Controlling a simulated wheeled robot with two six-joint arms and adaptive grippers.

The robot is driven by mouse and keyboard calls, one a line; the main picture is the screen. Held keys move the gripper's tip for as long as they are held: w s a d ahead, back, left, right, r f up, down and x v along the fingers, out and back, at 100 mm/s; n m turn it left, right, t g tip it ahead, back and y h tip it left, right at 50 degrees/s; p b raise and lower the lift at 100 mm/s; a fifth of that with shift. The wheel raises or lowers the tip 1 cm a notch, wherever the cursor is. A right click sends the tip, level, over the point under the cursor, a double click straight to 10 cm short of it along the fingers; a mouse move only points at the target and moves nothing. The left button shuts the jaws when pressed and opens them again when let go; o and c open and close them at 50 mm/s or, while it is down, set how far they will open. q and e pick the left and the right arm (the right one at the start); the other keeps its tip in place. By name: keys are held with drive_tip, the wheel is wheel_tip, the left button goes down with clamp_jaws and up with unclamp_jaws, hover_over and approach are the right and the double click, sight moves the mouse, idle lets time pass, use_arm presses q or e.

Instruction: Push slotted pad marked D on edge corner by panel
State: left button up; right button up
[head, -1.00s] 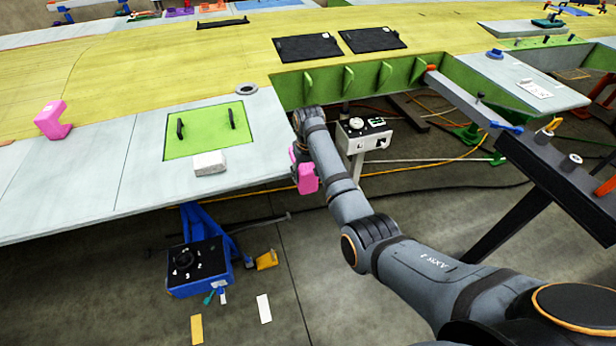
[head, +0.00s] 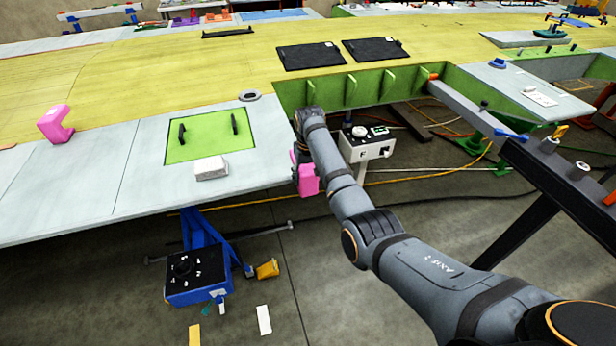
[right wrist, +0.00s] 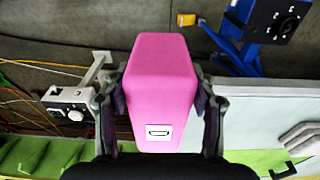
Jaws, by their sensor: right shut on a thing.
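The slotted pad (head: 307,179) is a pink block at the near right corner of the pale grey panel (head: 262,150). In the right wrist view the pad (right wrist: 162,75) stands between the fingers, with a white label bearing a turned D-like mark. My right gripper (right wrist: 160,100) is shut on it, one finger on each side. In the head view my right arm partly covers the gripper and pad. The pad's slot is hidden, and I cannot tell whether the pad touches the panel edge. My left gripper is not in view.
Another pink pad (head: 56,124) sits on the panelling at left. A green hatch (head: 208,136) and a white block (head: 211,168) lie on the panel. A control box (head: 366,145) on a post is right of my wrist. A blue stand (head: 199,275) is below the panel.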

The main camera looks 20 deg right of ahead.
drive_tip(key=shift+w+r, duration=0.15)
drive_tip(key=o, duration=1.5)
drive_tip(key=shift+w+d, duration=0.1)
drive_tip(key=shift+c, duration=0.2)
drive_tip(key=shift+r, duration=0.15)
drive_tip(key=r, duration=0.3)
drive_tip(key=s+r, duration=0.1)
drive_tip(key=r, duration=0.7)
drive_tip(key=shift+s+r, duration=0.2)
drive_tip(key=shift+r, duration=0.05)
